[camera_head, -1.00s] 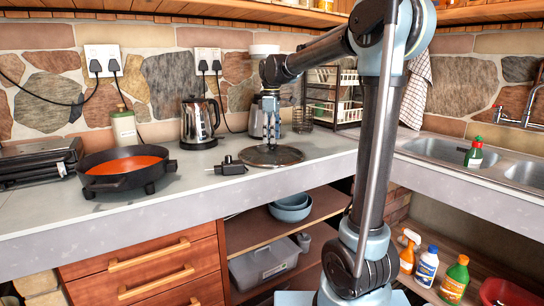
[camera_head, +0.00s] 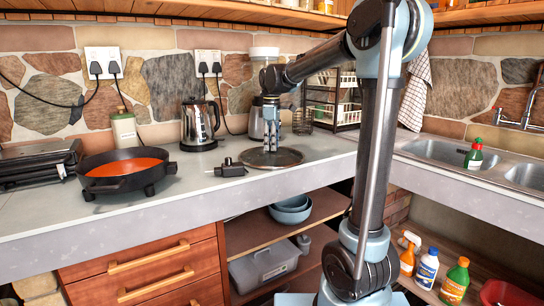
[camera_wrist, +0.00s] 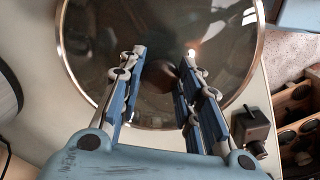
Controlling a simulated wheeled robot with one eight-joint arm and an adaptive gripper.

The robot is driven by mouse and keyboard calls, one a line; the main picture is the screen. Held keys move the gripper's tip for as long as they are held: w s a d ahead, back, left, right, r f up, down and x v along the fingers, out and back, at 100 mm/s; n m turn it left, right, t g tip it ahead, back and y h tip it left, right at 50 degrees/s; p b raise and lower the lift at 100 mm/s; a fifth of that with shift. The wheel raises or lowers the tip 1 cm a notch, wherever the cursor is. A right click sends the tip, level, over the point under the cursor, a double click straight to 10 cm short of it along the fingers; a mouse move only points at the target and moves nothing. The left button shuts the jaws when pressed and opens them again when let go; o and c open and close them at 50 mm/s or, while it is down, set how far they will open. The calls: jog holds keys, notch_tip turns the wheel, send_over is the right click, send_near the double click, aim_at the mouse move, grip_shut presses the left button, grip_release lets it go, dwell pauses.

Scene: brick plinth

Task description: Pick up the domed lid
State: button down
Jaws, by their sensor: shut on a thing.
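The domed lid (camera_head: 288,158) is round dark glass with a thin metal rim. It lies on the grey counter, right of the black pan. My gripper (camera_head: 270,148) points straight down over the lid's middle, its fingertips at the knob. In the wrist view the lid (camera_wrist: 225,75) fills the upper middle, and my gripper (camera_wrist: 163,58) reaches over it with a finger on each side of its middle. It is shut on the lid's knob, which the fingers mostly hide. The lid appears to rest flat on the counter.
A black electric pan (camera_head: 125,178) with an orange inside stands on the left. A small black control plug (camera_head: 230,169) lies close beside the lid. A steel kettle (camera_head: 199,125), a blender (camera_head: 257,118) and a dish rack (camera_head: 335,95) stand behind. The counter's front edge (camera_head: 290,180) is near.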

jog(key=shift+r, duration=0.1)
notch_tip(320, 180, up, 10)
dwell(0.5)
jog(key=shift+a, duration=0.1)
